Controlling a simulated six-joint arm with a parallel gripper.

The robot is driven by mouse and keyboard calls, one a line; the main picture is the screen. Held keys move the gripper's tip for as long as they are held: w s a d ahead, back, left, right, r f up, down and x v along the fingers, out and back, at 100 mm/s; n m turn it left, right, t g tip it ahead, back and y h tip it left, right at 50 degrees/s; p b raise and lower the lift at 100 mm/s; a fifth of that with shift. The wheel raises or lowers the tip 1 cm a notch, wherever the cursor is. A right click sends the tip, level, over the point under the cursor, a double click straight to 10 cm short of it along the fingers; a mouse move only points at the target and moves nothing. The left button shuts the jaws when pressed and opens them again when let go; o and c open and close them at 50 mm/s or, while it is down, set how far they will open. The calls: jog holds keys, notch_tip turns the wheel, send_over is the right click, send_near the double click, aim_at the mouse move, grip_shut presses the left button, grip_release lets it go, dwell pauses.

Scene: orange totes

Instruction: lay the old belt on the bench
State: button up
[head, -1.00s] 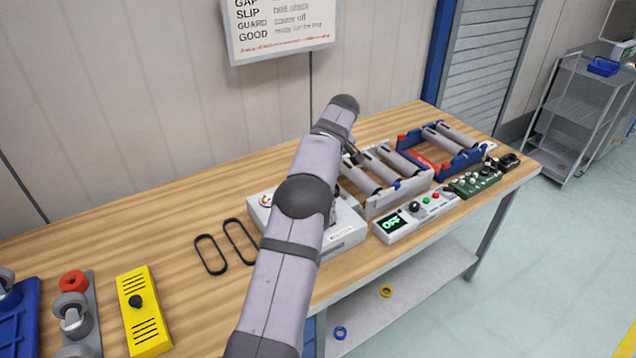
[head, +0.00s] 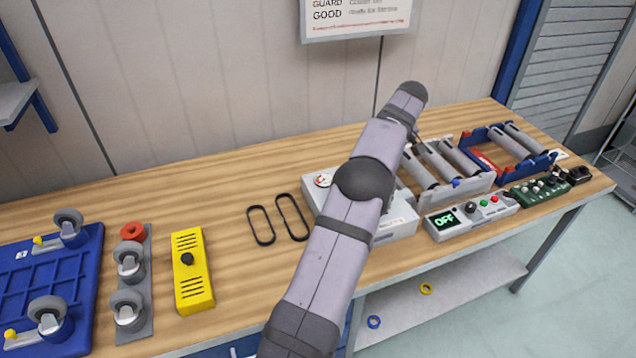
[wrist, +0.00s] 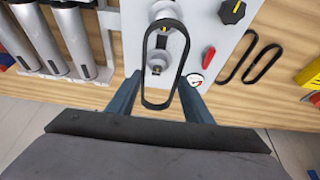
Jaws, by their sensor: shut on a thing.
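My gripper (wrist: 161,78) shows in the wrist view with its two fingers on either side of a black belt loop (wrist: 146,62), shut on it. The belt hangs over the face of the light grey drive unit (wrist: 205,30), in front of its two pulleys (wrist: 160,60). I cannot tell whether its far end still touches the upper pulley. In the head view my arm hides the gripper and the held belt. The drive unit (head: 403,222) stands on the wooden bench (head: 235,180). Two other black belts, left (head: 250,226) and right (head: 280,206), lie flat on the bench.
A yellow cover (head: 190,285) lies left of the loose belts, beside a caster plate (head: 143,325) and a blue caster base (head: 75,270). Roller frames stand at right, behind a control box (head: 478,216) reading OFF. Bare bench lies behind the yellow cover.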

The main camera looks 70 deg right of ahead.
jog(key=w+a+r+n+y+p, duration=0.1)
jog(key=w+a+r+n, duration=0.15)
jog(key=w, duration=0.65)
jog(key=w+a+r+n+p, duration=0.1)
jog(key=w+r, duration=0.2)
jog(key=w, duration=0.6)
jog(key=w+a+r+n+t+y+p, duration=0.1)
jog(key=w+a+n, duration=0.2)
jog(key=w+a, duration=0.8)
jog(key=w+a+f+n+p, duration=0.1)
jog(key=w+a+f, duration=0.2)
jog(key=a, duration=0.4)
jog(key=w+a+f+n+p, duration=0.1)
jog(key=w+a+f, duration=0.15)
jog(key=a, duration=0.35)
jog(key=s+a+f+m+h, duration=0.1)
jog(key=s+a+f+m, duration=0.15)
jog(key=f, duration=0.35)
jog(key=s+a+f+m, duration=0.1)
jog(key=s+f+m, duration=0.15)
jog(key=f, duration=0.25)
jog(key=w+d+m, duration=0.1)
jog(key=w+d+r+m+g+h, duration=0.1)
jog(key=m, duration=0.1)
jog(key=shift+w+d, duration=0.3)
jog(key=shift+d, duration=0.05)
jog(key=shift+m, duration=0.25)
